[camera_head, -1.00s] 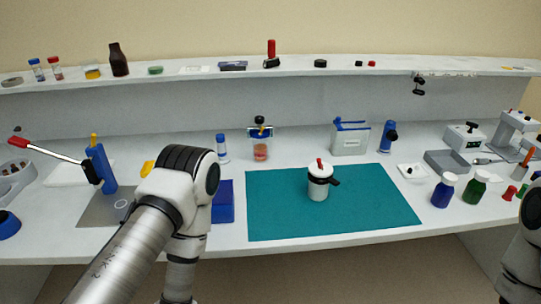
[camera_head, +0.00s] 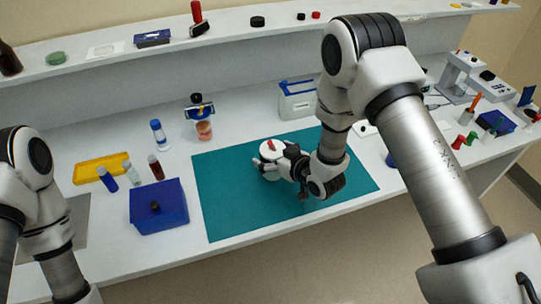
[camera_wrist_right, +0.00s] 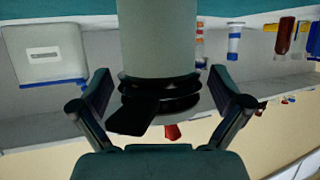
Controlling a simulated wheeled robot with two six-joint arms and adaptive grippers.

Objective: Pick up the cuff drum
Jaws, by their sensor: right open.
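The cuff drum (camera_head: 268,156) is a white cylinder with a black band and a red knob, standing on the teal mat (camera_head: 225,195). In the right wrist view the drum (camera_wrist_right: 158,38) appears upside down, with its black cuff and tab below the pale body. My right gripper (camera_head: 284,165) is at the drum and partly covers it in the head view. In the wrist view the open fingers of my right gripper (camera_wrist_right: 160,88) stand on either side of the black cuff. Whether they touch it is unclear. My left arm shows at the lower left, its gripper out of view.
A blue box (camera_head: 158,208), a yellow tray (camera_head: 101,168) and small vials stand left of the mat. A white container (camera_head: 298,100) and a blue-capped tube (camera_head: 159,135) stand behind. The mat's front left is clear.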

